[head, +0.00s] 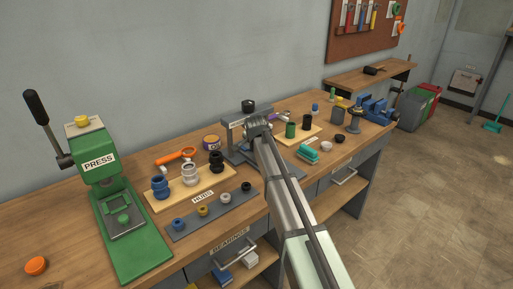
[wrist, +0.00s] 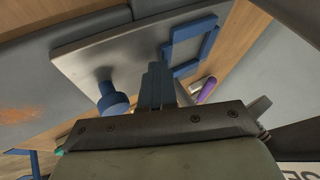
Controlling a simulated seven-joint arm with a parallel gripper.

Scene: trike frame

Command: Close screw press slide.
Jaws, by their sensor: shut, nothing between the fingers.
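A grey screw press (head: 233,132) stands near the middle of the bench, with a black knob on top and a partly hidden label. My arm reaches across its front, so its slide is mostly hidden in the head view. In the wrist view, my gripper (wrist: 157,72) has its blue fingers together, with nothing between them. A grey plate (wrist: 90,62), likely the slide, lies beyond the fingers. A blue squared handle (wrist: 193,45) is just right of the fingertips, and a blue round piece (wrist: 112,100) is to their left. Whether the fingers touch the handle, I cannot tell.
A green press (head: 130,235) with a black lever stands at the left. A wooden hub tray (head: 160,205) and a grey bearing strip (head: 185,232) lie left of my arm. Small parts and a blue vise (head: 375,108) are to the right. An orange disc (head: 36,265) lies front left.

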